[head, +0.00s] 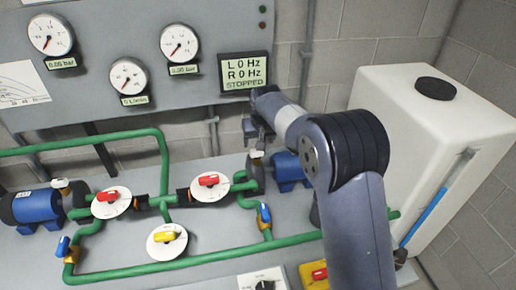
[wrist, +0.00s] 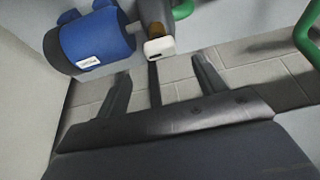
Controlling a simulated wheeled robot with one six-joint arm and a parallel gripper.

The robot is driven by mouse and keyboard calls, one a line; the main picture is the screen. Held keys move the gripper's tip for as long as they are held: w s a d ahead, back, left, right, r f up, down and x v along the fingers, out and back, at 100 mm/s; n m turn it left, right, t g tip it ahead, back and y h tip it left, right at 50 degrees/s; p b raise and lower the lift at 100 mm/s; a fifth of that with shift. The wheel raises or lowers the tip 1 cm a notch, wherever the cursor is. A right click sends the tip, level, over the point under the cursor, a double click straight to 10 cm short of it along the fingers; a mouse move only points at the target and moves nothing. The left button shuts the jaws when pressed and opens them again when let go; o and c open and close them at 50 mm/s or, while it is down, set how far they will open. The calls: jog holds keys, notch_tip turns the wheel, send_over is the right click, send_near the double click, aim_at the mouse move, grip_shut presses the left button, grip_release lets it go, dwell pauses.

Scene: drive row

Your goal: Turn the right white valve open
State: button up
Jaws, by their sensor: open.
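The right white valve (head: 257,154) is on the pipework beside the right blue pump, partly hidden behind my gripper in the head view. In the wrist view its white handle (wrist: 159,46) sits on a brown-and-dark body next to the blue pump. My gripper (head: 256,136) is open and just above the valve in the head view. In the wrist view my open gripper (wrist: 161,65) has its fingers on either side of the handle in the picture, with the handle beyond the tips. I see no contact. Another white valve (head: 60,183) is by the left pump.
The right blue pump (head: 289,170) is close to the valve. Red and yellow dial valves, blue valves and green pipes (head: 200,262) fill the bench on the left. A white tank (head: 432,130) stands at right. The display (head: 245,71) reads L 0 Hz, R 0 Hz, STOPPED.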

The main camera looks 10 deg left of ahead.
aim_at(257, 151)
jog(key=p+x, duration=0.1)
jog(key=x, duration=0.6)
jog(key=shift+f, duration=0.15)
jog(key=c, duration=1)
